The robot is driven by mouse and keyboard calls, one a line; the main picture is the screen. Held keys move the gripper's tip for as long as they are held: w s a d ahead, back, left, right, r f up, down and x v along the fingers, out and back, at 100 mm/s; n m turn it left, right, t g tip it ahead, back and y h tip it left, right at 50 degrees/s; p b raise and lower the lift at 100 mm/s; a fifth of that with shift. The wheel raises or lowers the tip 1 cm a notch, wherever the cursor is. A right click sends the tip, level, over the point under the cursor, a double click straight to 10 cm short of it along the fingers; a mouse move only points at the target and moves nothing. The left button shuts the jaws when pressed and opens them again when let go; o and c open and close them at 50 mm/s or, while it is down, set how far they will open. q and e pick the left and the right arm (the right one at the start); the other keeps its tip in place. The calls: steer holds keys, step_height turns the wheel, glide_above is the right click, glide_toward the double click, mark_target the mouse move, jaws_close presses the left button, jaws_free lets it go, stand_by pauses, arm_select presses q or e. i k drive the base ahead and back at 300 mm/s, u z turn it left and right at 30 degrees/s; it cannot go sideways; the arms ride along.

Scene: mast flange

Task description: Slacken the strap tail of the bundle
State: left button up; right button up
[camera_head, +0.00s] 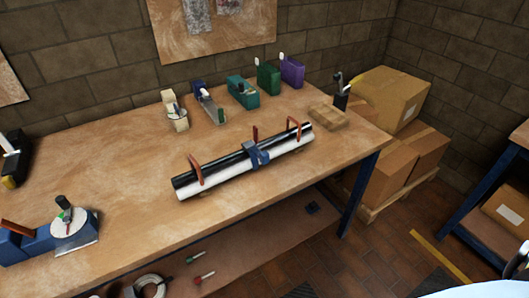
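The bundle lies on the wooden workbench (120,165), slanting up to the right. It is made of a black tube (222,168) and a white tube (215,183) side by side. A red-brown hoop (195,168) stands near its left end and another hoop (294,126) near its right end. A blue strap or clamp piece (257,155) sits around its middle. A short red-brown upright piece (255,134) stands just behind the blue part; I cannot tell if it is the strap tail. Neither of my grippers is in view.
Along the back stand a cream device (174,111), a teal box (243,92), a green box (268,78) and a purple box (291,71). A blue fixture with a white disc (73,223) is at front left. Cardboard boxes (393,97) stand right of the bench. The bench around the bundle is mostly clear.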

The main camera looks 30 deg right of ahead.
mark_target(263, 156)
steer(key=u, duration=0.05)
steer(key=k, duration=1)
steer(key=z, duration=1)
steer(key=i, duration=0.8)
steer(key=u, duration=0.55)
steer(key=i, duration=0.5)
steer(key=u, duration=0.5)
